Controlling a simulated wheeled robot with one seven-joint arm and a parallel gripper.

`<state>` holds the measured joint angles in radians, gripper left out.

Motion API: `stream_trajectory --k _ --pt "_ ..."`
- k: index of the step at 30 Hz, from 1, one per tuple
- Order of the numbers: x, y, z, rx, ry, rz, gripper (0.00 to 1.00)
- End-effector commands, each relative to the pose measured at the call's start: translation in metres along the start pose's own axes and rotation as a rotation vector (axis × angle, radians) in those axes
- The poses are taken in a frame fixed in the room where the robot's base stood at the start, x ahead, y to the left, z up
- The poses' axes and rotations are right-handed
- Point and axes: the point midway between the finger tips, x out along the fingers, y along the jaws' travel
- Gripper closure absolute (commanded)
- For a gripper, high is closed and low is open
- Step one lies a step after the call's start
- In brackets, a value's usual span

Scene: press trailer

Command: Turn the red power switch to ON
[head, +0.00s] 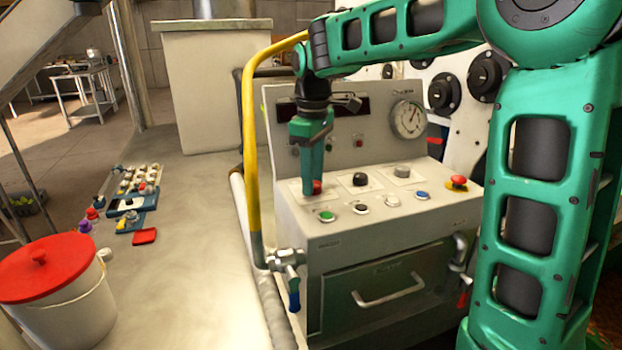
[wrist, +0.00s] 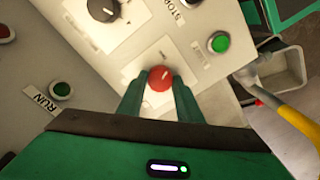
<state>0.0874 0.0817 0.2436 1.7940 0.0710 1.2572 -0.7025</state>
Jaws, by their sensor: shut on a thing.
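The red power switch (head: 317,187) is a round red knob on the panel top, at its left back. In the wrist view the red knob (wrist: 160,79) sits between the two fingertips and shows a short light mark on its face. My gripper (wrist: 160,90) points down at it and is shut on the knob, with a green finger on each side. In the head view my gripper (head: 312,180) hides part of the knob and its plate. The ON and OFF lettering cannot be read.
A black knob (head: 360,180) is right of the red one. A green button (head: 326,216) lies in front. A red mushroom button (head: 457,182) is at the panel's right. A yellow rail (head: 250,130) rises left of the panel.

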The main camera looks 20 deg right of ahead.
Motion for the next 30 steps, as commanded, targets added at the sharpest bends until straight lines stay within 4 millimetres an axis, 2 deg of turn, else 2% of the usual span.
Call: stream_trajectory --k 30 --pt "-0.0023 0.0027 -0.0011 0.945 0.011 0.003 0.90"
